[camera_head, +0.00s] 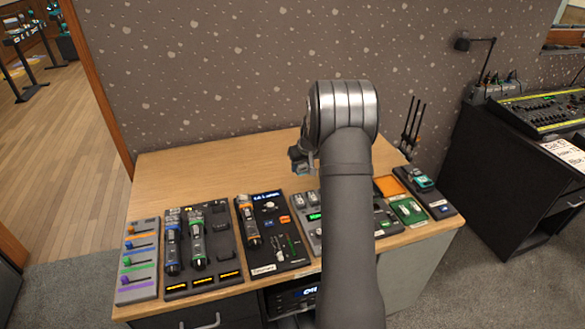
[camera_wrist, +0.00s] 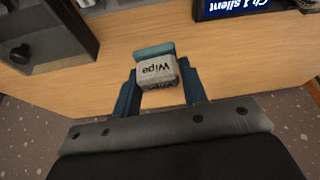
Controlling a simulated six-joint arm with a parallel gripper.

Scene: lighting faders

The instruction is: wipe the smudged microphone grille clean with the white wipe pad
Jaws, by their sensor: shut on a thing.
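My gripper (camera_wrist: 158,68) is shut on the white wipe pad (camera_wrist: 156,72), a pale block marked "Wipe" with a teal strip along its far side. The pad sits between the two blue fingers, above the wooden desk top. In the head view my gripper (camera_head: 301,158) shows only partly beside my arm, over the back of the desk; the pad cannot be made out there. Three handheld microphones lie on dark panels: one with a blue band (camera_head: 172,243), one with green (camera_head: 197,240) and one with orange (camera_head: 248,220). I cannot tell which grille is smudged.
A grey fader panel (camera_head: 138,260) stands at the desk's left end. My arm hides part of the middle panels. A green card panel (camera_head: 408,210) and a dark device (camera_head: 424,183) are at the right. The back of the desk top (camera_head: 210,165) is clear.

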